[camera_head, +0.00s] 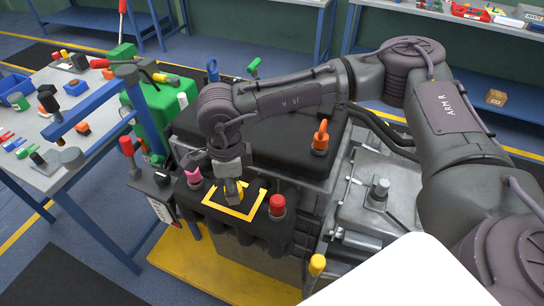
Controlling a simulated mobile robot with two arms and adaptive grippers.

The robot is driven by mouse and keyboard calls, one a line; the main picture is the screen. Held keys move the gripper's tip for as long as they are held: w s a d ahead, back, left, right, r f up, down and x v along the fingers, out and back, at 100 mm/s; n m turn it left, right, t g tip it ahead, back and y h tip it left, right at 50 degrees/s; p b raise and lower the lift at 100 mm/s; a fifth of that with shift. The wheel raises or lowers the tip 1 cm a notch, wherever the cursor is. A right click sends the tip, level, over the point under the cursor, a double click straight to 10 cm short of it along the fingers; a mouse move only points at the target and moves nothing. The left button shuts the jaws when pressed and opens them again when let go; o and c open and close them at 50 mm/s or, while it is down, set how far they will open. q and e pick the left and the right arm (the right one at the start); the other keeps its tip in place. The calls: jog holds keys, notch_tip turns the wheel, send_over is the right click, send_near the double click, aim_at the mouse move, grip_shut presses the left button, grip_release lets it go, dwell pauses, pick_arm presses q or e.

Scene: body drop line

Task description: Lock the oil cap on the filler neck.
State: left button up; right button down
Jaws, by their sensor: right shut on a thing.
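My right gripper (231,180) reaches down from above onto the front of the dark engine (290,150). It is shut on the oil cap (234,197), a small dark piece with some yellow showing, mostly hidden by the fingers. The cap is inside a yellow square outline (246,215) on the black engine cover. The filler neck is hidden under the cap and gripper, so I cannot tell how the cap sits on it. My left gripper is not in view.
A pink cap (194,177) stands just left of the gripper and a red cap (277,205) to its right. An orange handle (320,137) stands behind. A blue-framed bench (45,175) with tools and small parts is at the left. A yellow-topped stick (317,264) rises in front.

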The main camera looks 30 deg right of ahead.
jog(key=shift+r+p, duration=1.15)
jog(key=shift+r, duration=2.2)
